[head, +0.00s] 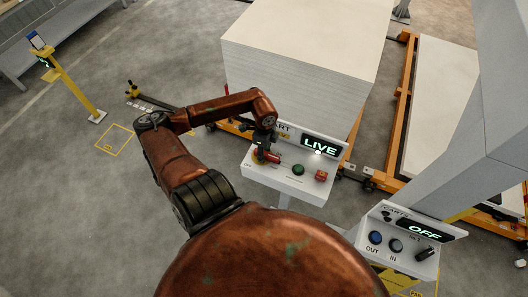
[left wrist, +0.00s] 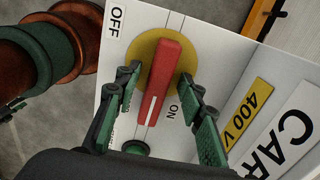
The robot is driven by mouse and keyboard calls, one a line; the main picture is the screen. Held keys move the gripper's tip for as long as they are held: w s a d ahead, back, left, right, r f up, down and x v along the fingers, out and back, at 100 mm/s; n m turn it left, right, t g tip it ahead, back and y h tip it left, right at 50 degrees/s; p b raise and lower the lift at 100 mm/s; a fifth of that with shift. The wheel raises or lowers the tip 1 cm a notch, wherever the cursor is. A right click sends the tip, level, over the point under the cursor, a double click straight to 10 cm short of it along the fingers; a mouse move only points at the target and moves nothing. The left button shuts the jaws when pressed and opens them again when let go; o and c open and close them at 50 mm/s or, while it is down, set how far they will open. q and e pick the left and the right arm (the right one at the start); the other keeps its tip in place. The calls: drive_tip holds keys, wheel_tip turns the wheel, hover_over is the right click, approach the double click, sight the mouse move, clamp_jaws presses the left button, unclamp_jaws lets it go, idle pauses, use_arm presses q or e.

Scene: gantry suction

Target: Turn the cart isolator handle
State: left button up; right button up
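The cart isolator handle (left wrist: 164,80) is a red bar on a yellow round plate (left wrist: 140,52) in the left wrist view. My left gripper (left wrist: 160,88) is open, with one finger on each side of the handle. A gap shows at the left finger; I cannot tell whether the right one touches. In the head view my left gripper (head: 264,150) is at the left of the white cart panel (head: 283,185), partly hiding the handle. The right gripper is not in view.
The cart panel has a display (head: 320,146) reading LIVE, a green button (head: 298,170) and a red button (head: 321,175). A second panel (head: 399,268) at lower right has a display (head: 423,231) reading OFF. A white stack (head: 300,60) stands behind the cart panel.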

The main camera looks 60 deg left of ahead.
use_arm(q)
wheel_tip(320, 180, up, 12)
idle(0.6)
idle(0.4)
